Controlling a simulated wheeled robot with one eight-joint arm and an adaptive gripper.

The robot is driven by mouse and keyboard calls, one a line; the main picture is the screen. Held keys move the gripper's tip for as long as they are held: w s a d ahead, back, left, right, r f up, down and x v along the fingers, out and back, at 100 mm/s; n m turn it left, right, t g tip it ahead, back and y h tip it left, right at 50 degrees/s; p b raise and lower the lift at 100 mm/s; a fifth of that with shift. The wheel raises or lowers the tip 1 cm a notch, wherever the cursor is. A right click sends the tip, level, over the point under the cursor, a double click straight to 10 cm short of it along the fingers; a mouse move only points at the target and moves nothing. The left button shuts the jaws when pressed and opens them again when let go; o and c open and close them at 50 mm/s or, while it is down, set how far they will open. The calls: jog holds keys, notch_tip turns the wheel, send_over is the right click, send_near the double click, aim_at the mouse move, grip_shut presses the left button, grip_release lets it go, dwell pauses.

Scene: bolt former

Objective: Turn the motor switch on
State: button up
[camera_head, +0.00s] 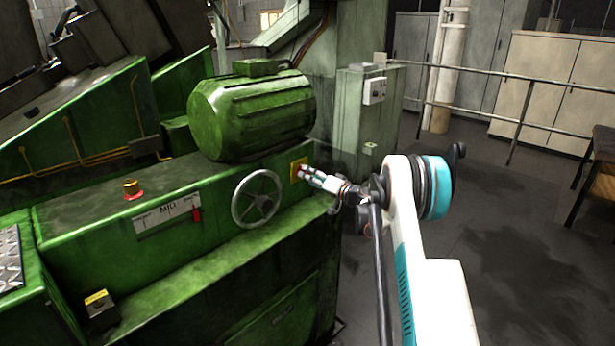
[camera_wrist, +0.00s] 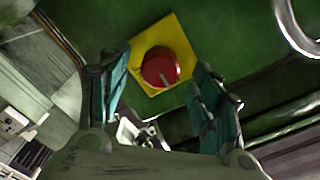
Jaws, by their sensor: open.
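A red rotary knob (camera_wrist: 160,68) with a pale pointer line sits on a square yellow plate (camera_wrist: 177,34), on the green machine's side. The yellow plate also shows in the head view (camera_head: 297,165), right of the handwheel. My gripper (camera_head: 312,176) is just in front of the plate in the head view. In the wrist view my gripper (camera_wrist: 160,88) is open, with one teal finger on each side of the knob's picture and nothing held. The fingers look apart from the knob; the exact gap cannot be told. The pointer line slants towards the picture's lower right.
A handwheel (camera_head: 257,198) stands just left of the plate, and its rim shows at the wrist view's upper right. A green motor (camera_head: 250,112) overhangs above. A red lever (camera_head: 197,214) and a red-based button (camera_head: 132,190) are farther left. Open floor lies right.

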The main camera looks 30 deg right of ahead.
jog(key=v, duration=0.9)
jog(key=shift+s, duration=0.25)
jog(key=shift+d, duration=0.1)
jog(key=shift+r, duration=0.1)
jog(key=s+a+r+n+g, duration=0.1)
jog(key=a+r+g, duration=0.1)
jog(key=a+r, duration=0.5)
jog(key=s+a+r+n+g, duration=0.1)
jog(key=s+a+r+g, duration=0.15)
jog(key=a, duration=0.75)
jog(key=s+a+r+n+g, duration=0.1)
jog(key=s+a+r+g, duration=0.35)
jog(key=s+a, duration=0.8)
jog(key=s+a+r+n+h, duration=0.1)
jog(key=s+a+h, duration=0.3)
jog(key=s, duration=0.9)
jog(key=s+d+f+h, duration=0.1)
jog(key=s+f, duration=0.2)
jog(key=s, duration=0.5)
jog(key=s+d+f+h, duration=0.1)
jog(key=s+f, duration=0.2)
jog(key=s, duration=0.5)
jog(key=shift+s+d+n+g, duration=0.25)
jog(key=shift+d+n+g, duration=0.1)
jog(key=shift+n+g, duration=0.05)
